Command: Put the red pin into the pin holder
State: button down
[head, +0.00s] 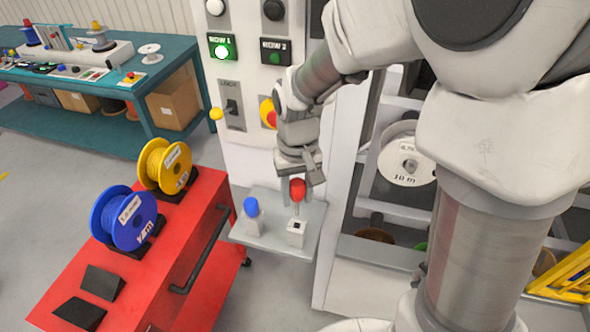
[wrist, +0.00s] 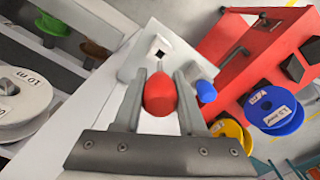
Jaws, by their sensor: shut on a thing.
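The red pin (head: 298,188) has a rounded red head and a pale shaft below it. My gripper (head: 298,196) is shut on the red head, one finger on each side; the wrist view also shows the red pin (wrist: 160,95) between the fingers (wrist: 162,78). The white pin holder (head: 296,234) has a dark square hole in its top, which shows uncovered. The pin is close above or behind the holder in the head view; the exact gap cannot be told. The holder also shows in the wrist view (wrist: 157,45), beyond the fingertips. The shaft's lower end is unclear.
A blue pin (head: 251,206) stands in another white block on the same grey shelf (head: 265,239). A red cart (head: 185,230) with blue and yellow reels stands at left. The white panel (head: 236,155) with switches rises behind the shelf.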

aim_at(298, 224)
jog(key=shift+f+b, duration=3.15)
jog(key=shift+f, duration=1.1)
jog(key=shift+s+f+b, duration=0.35)
jog(key=shift+f+b, duration=0.1)
jog(key=shift+f, duration=0.2)
jog(key=shift+c, duration=2)
grip_release()
jog(key=shift+d, duration=0.1)
notch_tip(298, 224, up, 19)
jog(key=shift+w+f+p, duration=0.1)
jog(key=shift+p, duration=0.95)
